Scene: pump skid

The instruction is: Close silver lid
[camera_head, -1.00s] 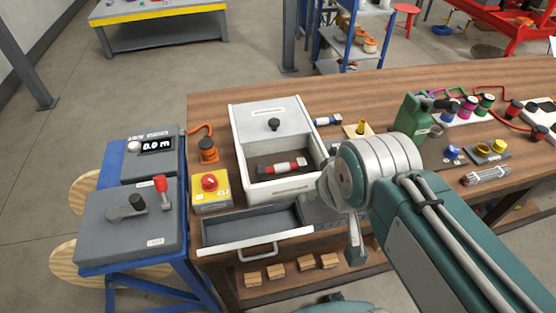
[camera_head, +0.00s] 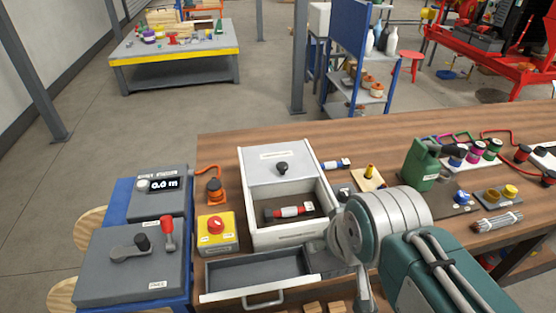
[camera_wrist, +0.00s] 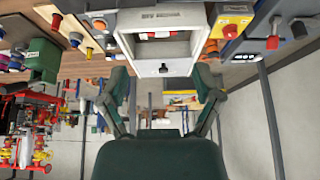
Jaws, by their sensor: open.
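The silver lid (camera_head: 268,160) is a flat grey panel with a black knob (camera_head: 282,168). It covers the back part of a white box (camera_head: 290,237) on the wooden bench. The front part of the box is uncovered and shows a red-and-white cylindrical item (camera_head: 291,212) inside. In the wrist view the picture is upside down; the lid (camera_wrist: 180,69) and its black knob show at upper middle. My gripper (camera_wrist: 161,100) is open and empty, its fingers spread apart and clear of the lid. In the head view my arm's end is right of the box, its fingers partly hidden.
An open grey drawer (camera_head: 258,272) juts out below the box. A yellow box with a red button (camera_head: 217,233) and an orange item (camera_head: 214,191) stand left of it. Bare bench top lies behind the box.

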